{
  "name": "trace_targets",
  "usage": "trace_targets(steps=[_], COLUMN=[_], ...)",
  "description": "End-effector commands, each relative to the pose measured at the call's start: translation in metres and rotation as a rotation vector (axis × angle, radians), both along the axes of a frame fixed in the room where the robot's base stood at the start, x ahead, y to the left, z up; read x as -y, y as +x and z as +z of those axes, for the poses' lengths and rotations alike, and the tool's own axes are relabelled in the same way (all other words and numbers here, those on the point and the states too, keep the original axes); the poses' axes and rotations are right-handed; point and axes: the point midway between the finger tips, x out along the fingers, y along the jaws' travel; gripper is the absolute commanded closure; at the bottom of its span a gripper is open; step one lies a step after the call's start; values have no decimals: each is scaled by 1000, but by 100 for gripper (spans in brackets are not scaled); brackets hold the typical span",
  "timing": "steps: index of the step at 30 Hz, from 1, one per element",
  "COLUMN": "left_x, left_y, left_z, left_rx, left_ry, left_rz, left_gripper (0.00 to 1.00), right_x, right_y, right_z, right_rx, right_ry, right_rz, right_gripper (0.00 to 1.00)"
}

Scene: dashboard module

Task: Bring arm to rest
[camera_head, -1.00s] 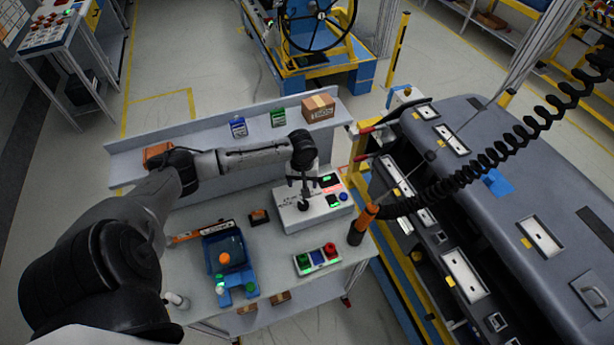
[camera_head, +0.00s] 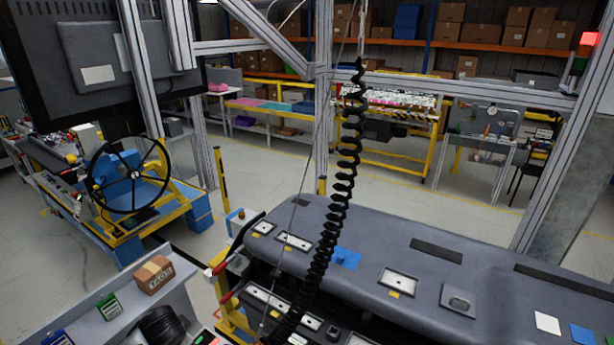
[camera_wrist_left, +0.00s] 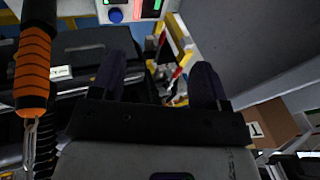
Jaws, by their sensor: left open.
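My left gripper (camera_wrist_left: 160,72) shows in the left wrist view with its two dark fingers apart and nothing between them. An orange-handled tool (camera_wrist_left: 33,70) hangs at the left of the left wrist view, apart from the fingers. My right arm and gripper are in neither view.
A grey dashboard module (camera_head: 430,258) fills the lower right of the head view. A black coiled cord (camera_head: 335,190) hangs in front of it. A cardboard box (camera_head: 154,275) and a green container (camera_head: 109,305) stand on the shelf (camera_head: 178,298). Open floor lies behind.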

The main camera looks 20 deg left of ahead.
Motion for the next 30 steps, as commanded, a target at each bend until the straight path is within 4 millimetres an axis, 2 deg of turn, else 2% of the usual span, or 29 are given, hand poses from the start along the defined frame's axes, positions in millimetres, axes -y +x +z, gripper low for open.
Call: trace_targets(steps=[1,5,6,9,12,15,21,24,30], left_x=[26,91,111,156,190,217,248,256,257], left_y=[5,-5,-15,-47,-87,-130,-198,-222,-244], left_z=[13,40,48,61,69,66,38,29,21], left_rx=[47,155,191,271,308,284,136,79,25], left_ry=[31,92,91,40,-53,-169,-318,-349,-356], left_rz=[-100,-286,-317,-322,-277,-216,-104,-76,-65], left_gripper=[31,31,31,31,31,31,31,31,31], right_x=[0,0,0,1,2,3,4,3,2], right_y=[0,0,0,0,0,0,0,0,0], right_z=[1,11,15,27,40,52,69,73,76], right_rx=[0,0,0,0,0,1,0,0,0], right_ry=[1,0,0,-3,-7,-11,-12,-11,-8], right_rz=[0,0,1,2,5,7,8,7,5], right_gripper=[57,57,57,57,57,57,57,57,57])
